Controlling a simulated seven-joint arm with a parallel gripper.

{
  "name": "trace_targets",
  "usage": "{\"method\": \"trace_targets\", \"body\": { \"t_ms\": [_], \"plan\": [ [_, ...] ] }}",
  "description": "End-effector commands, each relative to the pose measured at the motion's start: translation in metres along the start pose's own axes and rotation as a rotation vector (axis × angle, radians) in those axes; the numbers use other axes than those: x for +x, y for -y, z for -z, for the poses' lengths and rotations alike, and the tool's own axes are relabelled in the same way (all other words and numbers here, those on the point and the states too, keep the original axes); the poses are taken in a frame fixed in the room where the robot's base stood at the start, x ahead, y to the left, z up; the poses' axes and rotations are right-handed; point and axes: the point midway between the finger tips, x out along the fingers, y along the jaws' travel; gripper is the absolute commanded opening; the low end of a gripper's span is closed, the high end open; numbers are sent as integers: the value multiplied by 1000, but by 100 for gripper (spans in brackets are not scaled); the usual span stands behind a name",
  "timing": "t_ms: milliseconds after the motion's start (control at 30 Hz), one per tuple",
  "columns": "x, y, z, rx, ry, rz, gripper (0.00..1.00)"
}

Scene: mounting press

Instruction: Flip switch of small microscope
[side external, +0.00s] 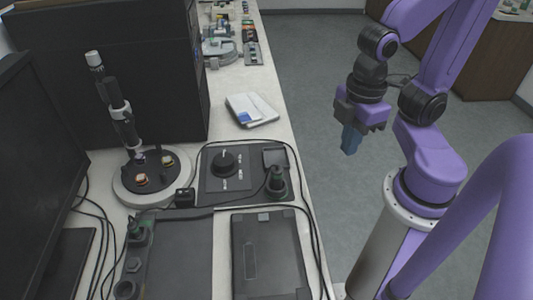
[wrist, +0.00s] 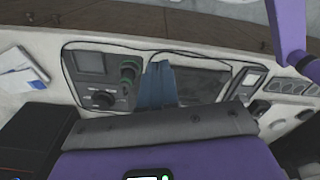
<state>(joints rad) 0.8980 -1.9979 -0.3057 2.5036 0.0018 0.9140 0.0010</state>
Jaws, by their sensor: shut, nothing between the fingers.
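The small microscope (side external: 122,125) stands on a round base (side external: 150,180) on the bench at the left of the side view. It has a dark tilted tube with a white top. Small coloured parts sit on the base's black top. I cannot make out which part is its switch. My gripper (side external: 348,152) is shut and empty, with blue fingers pointing down. It hangs over the floor, right of the bench and well apart from the microscope. In the wrist view the shut fingers (wrist: 159,66) show in the middle. I cannot pick out the microscope there.
A control box with a black knob (side external: 224,164) lies right of the microscope; the knob also shows in the wrist view (wrist: 103,99). A green-and-black upright part (side external: 277,181) stands on it. A large black case (side external: 160,80) stands behind. Cables, a monitor (side external: 40,160) and flat dark panels crowd the front.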

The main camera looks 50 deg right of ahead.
Motion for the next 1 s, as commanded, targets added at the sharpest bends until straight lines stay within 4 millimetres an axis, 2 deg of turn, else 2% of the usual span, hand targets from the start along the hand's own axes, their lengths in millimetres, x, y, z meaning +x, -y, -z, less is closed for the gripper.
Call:
{"method": "trace_targets", "body": {
  "t_ms": [200, 367, 700, 1000],
  "plan": [
    [-1, -1, 4, -9, 1, 0, 0],
    [-5, -9, 26, -73, 10, -1, 0],
    [-17, -45, 120, -374, 47, 7, 0],
    [-16, -83, 202, -650, 75, 29, 0]
  ]
}}
